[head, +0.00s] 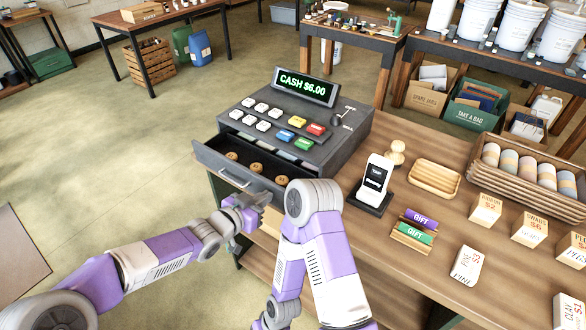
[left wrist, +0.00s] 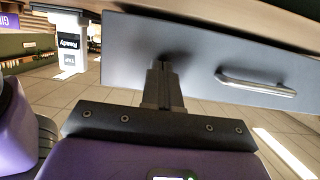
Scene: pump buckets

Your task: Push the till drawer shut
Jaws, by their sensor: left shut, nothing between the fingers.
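The dark grey till (head: 295,122) stands on the wooden counter, with a display reading CASH $6.00. Its drawer (head: 215,165) is pulled out toward the lower left and shows several round wooden tokens inside. The drawer has a light metal handle (head: 235,178), also seen in the left wrist view (left wrist: 255,85). My left gripper (head: 266,198) is at the right end of the drawer front. In the left wrist view its shut fingertips (left wrist: 162,65) point at the drawer's flat front panel (left wrist: 200,50), touching or very close, beside the handle. My right gripper is not visible.
My right arm stands in front of the counter, close to the drawer's right end. A card reader (head: 375,183), a wooden stamp (head: 396,152), a wooden tray (head: 434,178) and gift cards (head: 412,235) are right of the till. The floor left of the drawer is clear.

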